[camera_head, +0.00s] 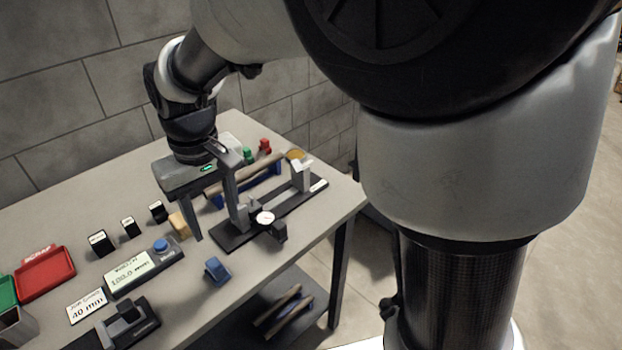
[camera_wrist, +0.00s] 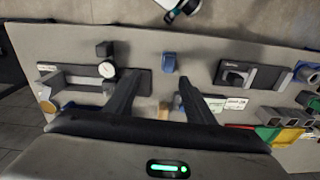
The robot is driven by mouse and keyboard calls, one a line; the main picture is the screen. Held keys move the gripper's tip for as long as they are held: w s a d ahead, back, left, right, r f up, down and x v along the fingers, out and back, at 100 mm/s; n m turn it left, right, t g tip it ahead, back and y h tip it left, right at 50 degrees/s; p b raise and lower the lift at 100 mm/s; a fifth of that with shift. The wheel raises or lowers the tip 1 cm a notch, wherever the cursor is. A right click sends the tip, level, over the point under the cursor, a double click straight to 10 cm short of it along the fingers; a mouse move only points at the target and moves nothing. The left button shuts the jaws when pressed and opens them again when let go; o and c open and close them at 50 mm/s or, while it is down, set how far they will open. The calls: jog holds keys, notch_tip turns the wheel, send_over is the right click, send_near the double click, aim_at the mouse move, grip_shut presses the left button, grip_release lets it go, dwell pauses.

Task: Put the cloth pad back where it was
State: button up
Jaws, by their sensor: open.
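My gripper (camera_head: 218,234) is open and empty above the table, with its fingers pointing down. In the wrist view its fingertips (camera_wrist: 157,78) are spread apart. A small blue piece (camera_head: 216,271) lies alone near the table's front edge; it also shows beyond the fingertips in the wrist view (camera_wrist: 169,62). A small tan block (camera_head: 179,223) sits behind the left finger and shows between the fingers in the wrist view (camera_wrist: 164,111). I cannot tell for sure which of these is the cloth pad. Neither is touched by the fingers.
A dark gauge stand (camera_head: 264,219) with a round dial is close to the right finger. A digital readout (camera_head: 130,271) with a blue button, small black blocks (camera_head: 100,243) and a red tray (camera_head: 45,272) stand to the left. Bare table surrounds the blue piece.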

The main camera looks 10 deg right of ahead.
jog(key=s+d+r+m+t, duration=0.1)
jog(key=s+d+r+m, duration=0.1)
jog(key=d, duration=0.5)
jog(key=s+d+r+m+t, duration=0.1)
jog(key=s+d+r+t, duration=0.1)
jog(key=s+d+r, duration=0.2)
jog(key=s+d+r+m+t, duration=0.2)
jog(key=s+d, duration=0.3)
jog(key=d, duration=0.4)
jog(key=shift+s+d+r+m, duration=0.3)
jog(key=shift+s+d+r, duration=0.1)
jog(key=shift+r, duration=0.15)
